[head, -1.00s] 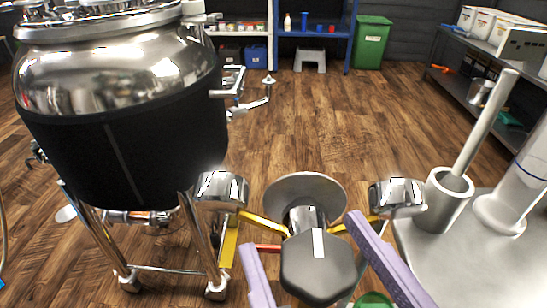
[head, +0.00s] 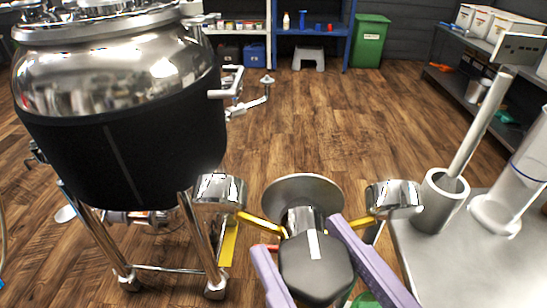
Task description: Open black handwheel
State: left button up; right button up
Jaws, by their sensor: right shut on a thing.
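The black handwheel (head: 316,272) is a dark, many-sided knob with a white stripe on its top edge. It sits at the bottom middle of the head view, in front of a metal stem and a round steel disc (head: 290,187). The two lilac fingers of my right gripper (head: 299,236) lie on either side of the knob, and the gripper is shut on it. The stripe leans slightly. The lower part of the knob runs close to the picture's bottom edge. My left gripper is not in view.
Chrome fittings with yellow levers stand left (head: 219,192) and right (head: 393,198) of the handwheel. A large steel-and-black tank (head: 130,150) fills the left. A grey table (head: 440,262) with a mortar (head: 437,205) is at right. The wooden floor behind is clear.

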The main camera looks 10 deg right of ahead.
jog(key=shift+n+g+y, duration=0.5)
jog(key=shift+n+y, duration=0.6)
jog(key=shift+y, duration=0.6)
jog(key=o, duration=1.4)
jog(key=shift+m+h, duration=0.3)
jog(key=shift+h, duration=0.2)
